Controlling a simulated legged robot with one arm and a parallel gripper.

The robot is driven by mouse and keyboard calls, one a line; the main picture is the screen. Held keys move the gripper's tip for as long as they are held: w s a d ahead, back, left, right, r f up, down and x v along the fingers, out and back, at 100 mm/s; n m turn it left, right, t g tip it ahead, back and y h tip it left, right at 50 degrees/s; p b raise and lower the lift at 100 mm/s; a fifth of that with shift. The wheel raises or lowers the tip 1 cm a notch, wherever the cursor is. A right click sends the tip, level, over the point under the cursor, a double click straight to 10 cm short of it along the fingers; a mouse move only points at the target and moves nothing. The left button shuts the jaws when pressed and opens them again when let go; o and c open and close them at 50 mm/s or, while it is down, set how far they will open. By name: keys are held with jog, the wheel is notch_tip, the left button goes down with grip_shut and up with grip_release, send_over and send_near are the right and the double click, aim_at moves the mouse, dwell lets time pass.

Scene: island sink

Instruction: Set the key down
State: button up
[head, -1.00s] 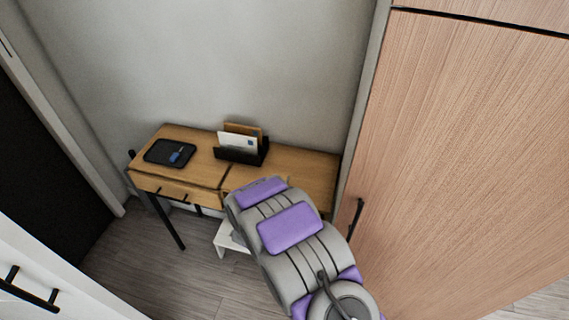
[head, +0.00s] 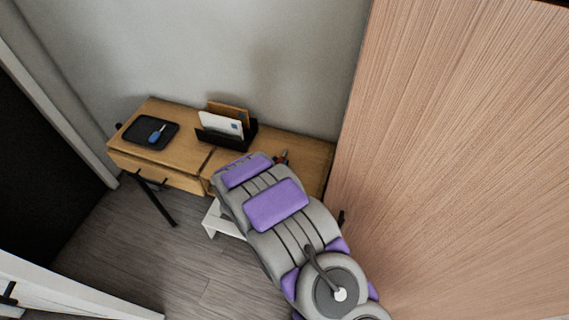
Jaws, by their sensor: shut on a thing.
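My arm reaches over the front of a wooden desk (head: 296,150), and its links hide my gripper. A small red and dark thing (head: 282,157) shows past the far end of the arm, over the right part of the desk. It is too small to tell whether it is a key. A black tray (head: 137,139) lies on the left of the desk, and a small blue thing (head: 157,133), perhaps a key tag, lies in it.
A black letter holder (head: 226,138) with envelopes stands mid-desk against the grey wall. A tall wooden cabinet (head: 460,150) closes off the right side. A white stool-like thing (head: 216,216) is under the desk. Bare desktop shows at the right.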

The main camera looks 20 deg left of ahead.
jog(key=shift+w+d, duration=0.1)
jog(key=shift+d, duration=0.6)
jog(key=shift+a+f, duration=0.3)
jog(key=shift+a, duration=0.1)
jog(key=o, duration=0.9)
jog(key=shift+a+f, duration=0.1)
jog(key=shift+a, duration=0.3)
jog(key=shift+c, duration=0.2)
jog(key=shift+o, duration=0.7)
jog(key=shift+d, duration=0.1)
jog(key=shift+o, duration=0.2)
jog(key=shift+d, duration=0.35)
